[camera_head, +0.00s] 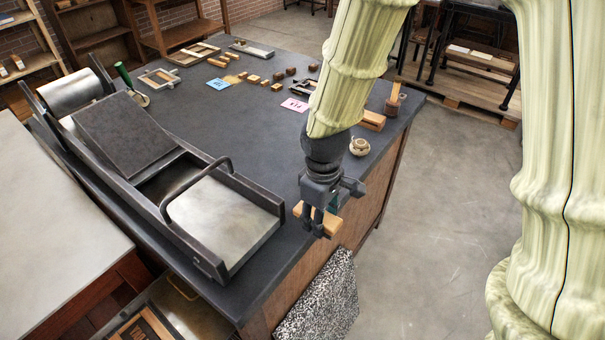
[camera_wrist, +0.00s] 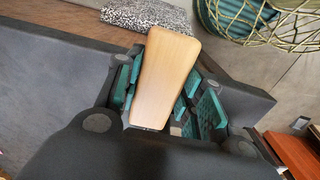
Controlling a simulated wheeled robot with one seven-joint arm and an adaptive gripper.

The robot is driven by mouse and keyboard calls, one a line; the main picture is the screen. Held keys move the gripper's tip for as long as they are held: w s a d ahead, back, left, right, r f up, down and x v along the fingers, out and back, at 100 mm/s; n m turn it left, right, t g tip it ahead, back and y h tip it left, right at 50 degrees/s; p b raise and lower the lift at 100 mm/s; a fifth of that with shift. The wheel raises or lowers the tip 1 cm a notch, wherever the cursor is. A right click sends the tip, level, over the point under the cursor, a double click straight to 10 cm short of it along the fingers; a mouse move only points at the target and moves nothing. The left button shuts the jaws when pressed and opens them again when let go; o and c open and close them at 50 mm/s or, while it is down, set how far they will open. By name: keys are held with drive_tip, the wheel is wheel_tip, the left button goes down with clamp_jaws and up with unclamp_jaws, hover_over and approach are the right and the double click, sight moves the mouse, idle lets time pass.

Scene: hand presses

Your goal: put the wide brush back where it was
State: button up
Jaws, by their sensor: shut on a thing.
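A pale wooden piece, which I take to be the wide brush (camera_head: 328,221), is between the fingers of my gripper (camera_head: 318,212). In the wrist view the brush (camera_wrist: 163,75) shows as a broad flat wooden face, widening away from the gripper. My gripper (camera_wrist: 163,92) is shut on it, with teal finger pads on both sides. No bristles can be made out. In the head view the held brush appears by the near right edge of the dark table (camera_head: 225,120). The brush's former place cannot be told from these frames.
A press (camera_head: 170,190) fills the table's left part. A small round pot (camera_head: 359,147), a wooden block (camera_head: 372,121) and a handled tool (camera_head: 393,98) stand near the right edge. Pink card (camera_head: 295,105), blue card (camera_head: 218,84) and small blocks lie farther back.

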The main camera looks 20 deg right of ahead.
drive_tip(key=w+p, duration=0.1)
drive_tip(key=w, duration=0.4)
drive_tip(key=w+d+p, duration=0.1)
drive_tip(key=w+p, duration=0.1)
drive_tip(key=w, duration=0.3)
drive_tip(key=w+d+f+p, duration=0.1)
drive_tip(key=w, duration=0.4)
drive_tip(key=shift+w+d+f+p, duration=0.1)
drive_tip(key=shift+w+d+p, duration=0.05)
drive_tip(key=shift+w+p, duration=0.15)
drive_tip(key=shift+f+p, duration=0.45)
drive_tip(key=shift+f, duration=0.2)
drive_tip(key=shift+f+p, duration=0.35)
drive_tip(key=shift+f, duration=0.75)
drive_tip(key=shift+f, duration=0.2)
drive_tip(key=o, duration=1.3)
drive_tip(key=shift+c, duration=0.2)
wheel_tip(320, 180, up, 12)
drive_tip(key=b, duration=0.3)
drive_tip(key=shift+r+b, duration=0.2)
drive_tip(key=shift+b, duration=0.1)
